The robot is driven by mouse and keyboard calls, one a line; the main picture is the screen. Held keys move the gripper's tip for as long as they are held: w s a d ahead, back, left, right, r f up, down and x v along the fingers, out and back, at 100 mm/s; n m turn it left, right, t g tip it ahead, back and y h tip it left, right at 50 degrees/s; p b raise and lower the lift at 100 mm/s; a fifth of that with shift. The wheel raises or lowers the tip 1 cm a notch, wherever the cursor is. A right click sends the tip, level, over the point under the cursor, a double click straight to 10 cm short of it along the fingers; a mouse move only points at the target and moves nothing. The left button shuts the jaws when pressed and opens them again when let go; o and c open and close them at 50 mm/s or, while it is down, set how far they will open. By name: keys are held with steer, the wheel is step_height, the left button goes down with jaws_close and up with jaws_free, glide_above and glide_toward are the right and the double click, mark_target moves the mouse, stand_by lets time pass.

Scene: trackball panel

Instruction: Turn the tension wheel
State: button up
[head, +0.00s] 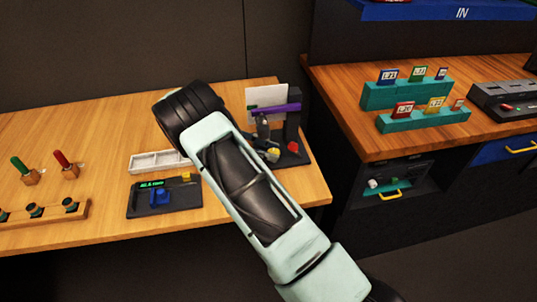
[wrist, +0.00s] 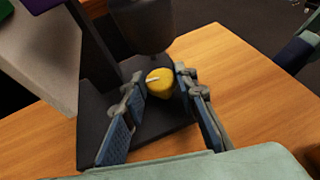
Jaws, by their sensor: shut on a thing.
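A yellow wheel (wrist: 160,84) with a short white mark sits low on a dark stand (wrist: 90,100) in the wrist view. My gripper (wrist: 161,80) has one blue-padded finger on each side of the wheel and is shut on it. The wheel's sides are partly covered by the fingertips. In the head view the yellow wheel (head: 273,154) shows small beside my arm, on the dark stand (head: 293,121) at the right end of the wooden table. My arm hides part of the stand there.
A dark cylinder (wrist: 145,25) hangs close above the wheel. A red knob (head: 293,146) is on the stand, right of the wheel. A white tray (head: 150,162) and a dark panel with a blue part (head: 161,196) lie left of my arm. The wooden table's (head: 100,120) back area is clear.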

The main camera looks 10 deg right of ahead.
steer(key=shift+d+m+g, duration=0.1)
steer(key=shift+m+g, duration=0.4)
steer(key=shift+g, duration=0.1)
steer(key=o, duration=1.2)
steer(key=shift+c, duration=0.2)
steer(key=shift+v, duration=3.8)
steer(key=shift+r, duration=0.1)
steer(key=shift+b, duration=0.3)
